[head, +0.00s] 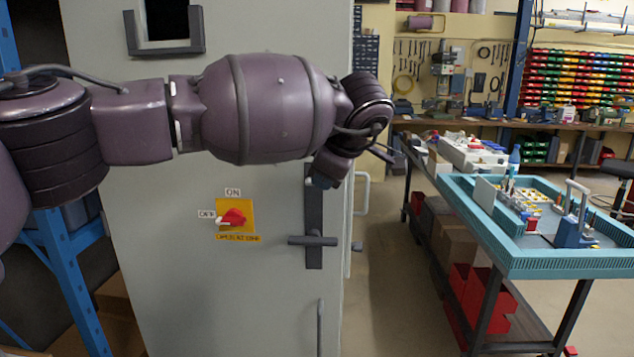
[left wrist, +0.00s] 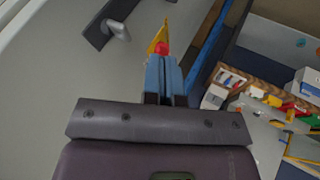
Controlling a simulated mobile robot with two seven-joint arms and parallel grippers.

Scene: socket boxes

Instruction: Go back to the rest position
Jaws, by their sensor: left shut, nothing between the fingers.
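My left arm reaches across the head view from the left, in front of a grey cabinet (head: 165,280). In the left wrist view my left gripper (left wrist: 163,62) has its blue fingers together with nothing between them. A red switch knob (left wrist: 162,47) on a yellow plate (left wrist: 158,36) shows just beyond the fingertips; I cannot tell the gap from this view. In the head view the red knob (head: 234,218) sits on its yellow plate, below my forearm. The left fingers are mostly hidden behind the wrist there. My right gripper is in neither view.
A dark door handle (head: 313,241) sticks out of the cabinet right of the switch. A blue rack (head: 68,265) stands at the left. A workbench with a turquoise-edged top (head: 560,262) is at the right. Open floor (head: 395,290) lies between cabinet and bench.

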